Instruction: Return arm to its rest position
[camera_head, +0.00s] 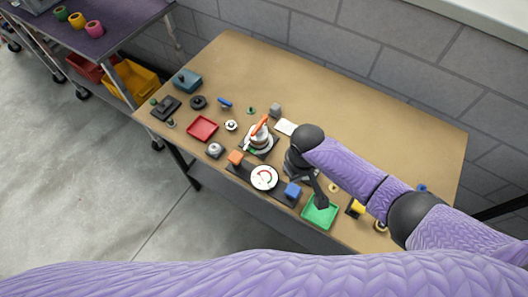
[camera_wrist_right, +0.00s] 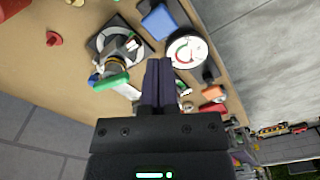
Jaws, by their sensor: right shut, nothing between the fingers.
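My right arm comes in from the right in the head view. Its dark gripper (camera_head: 320,199) points down over the green tray (camera_head: 318,217) near the table's front edge; I cannot tell if it touches the tray. In the right wrist view the fingers (camera_wrist_right: 159,70) are together with nothing between them. My left gripper is not in view; a purple part of my body fills the bottom of the head view.
The brown table (camera_head: 225,70) holds a red tray (camera_head: 202,128), a blue block (camera_head: 292,191), an orange block (camera_head: 235,157), a yellow block (camera_head: 357,207) and several small parts. The table's back right is clear. A grey block wall (camera_head: 420,60) stands behind.

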